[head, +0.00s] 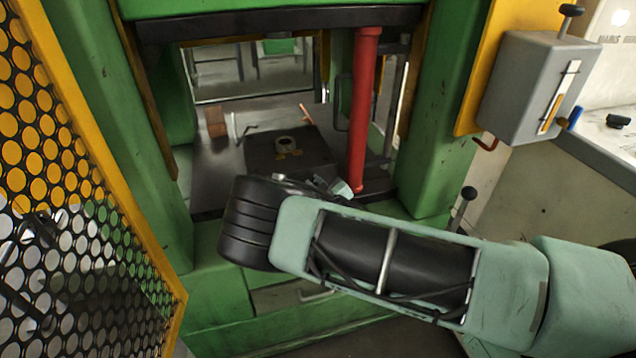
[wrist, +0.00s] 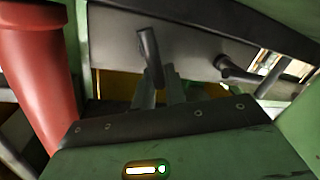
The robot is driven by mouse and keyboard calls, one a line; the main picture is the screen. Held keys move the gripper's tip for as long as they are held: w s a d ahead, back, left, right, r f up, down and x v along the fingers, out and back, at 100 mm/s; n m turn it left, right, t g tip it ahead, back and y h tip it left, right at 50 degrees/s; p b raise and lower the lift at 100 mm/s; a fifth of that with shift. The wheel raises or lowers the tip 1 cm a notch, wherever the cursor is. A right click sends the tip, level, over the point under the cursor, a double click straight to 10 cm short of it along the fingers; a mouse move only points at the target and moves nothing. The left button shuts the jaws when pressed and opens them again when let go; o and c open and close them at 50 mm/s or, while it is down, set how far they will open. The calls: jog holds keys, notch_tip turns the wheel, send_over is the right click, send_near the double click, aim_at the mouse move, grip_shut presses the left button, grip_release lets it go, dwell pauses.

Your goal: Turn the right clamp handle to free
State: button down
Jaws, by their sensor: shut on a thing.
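The right clamp handle (wrist: 148,42) is a dark round bar at the upper middle of the wrist view, on the side near the red column. My gripper (wrist: 159,82) has its two grey fingers closed on the handle's lower end. A second dark handle (wrist: 236,72) sticks out of the pale plate (wrist: 190,48) further right in the wrist view, apart from my fingers. In the head view my own wrist covers most of the gripper and the held handle, just left of the red column's foot.
The red column (head: 364,110) stands close by my gripper. Green frame posts stand on both sides. A yellow-framed mesh guard (head: 75,190) is at the left and a grey control box (head: 528,88) at the right.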

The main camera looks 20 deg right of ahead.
jog(key=n, duration=0.3)
jog(key=shift+a+f+g+h+b, duration=0.3)
jog(key=shift+a+f+h+b, duration=0.05)
jog(key=shift+a+h+b, duration=0.05)
jog(key=n, duration=0.1)
jog(key=n+b, duration=0.1)
jog(key=shift+a+f+n+h, duration=0.2)
jog(key=shift+f+n+h, duration=0.1)
jog(key=shift+a+f+n+b, duration=0.15)
jog(key=shift+f+n+b, duration=0.15)
jog(key=shift+n+b, duration=0.55)
jog(key=shift+f+n+h+b, duration=0.2)
jog(key=shift+n+h+b, duration=0.15)
jog(key=shift+n, duration=0.5)
jog(key=shift+f+n+h+b, duration=0.2)
jog(key=shift+n+h, duration=0.25)
jog(key=shift+n, duration=0.35)
jog(key=c, duration=1.6)
grip_release()
jog(key=shift+o, duration=0.2)
jog(key=shift+r, duration=0.1)
jog(key=shift+s, duration=0.1)
jog(key=s+r, duration=0.3)
jog(key=s, duration=1.4)
jog(key=shift+r, duration=0.2)
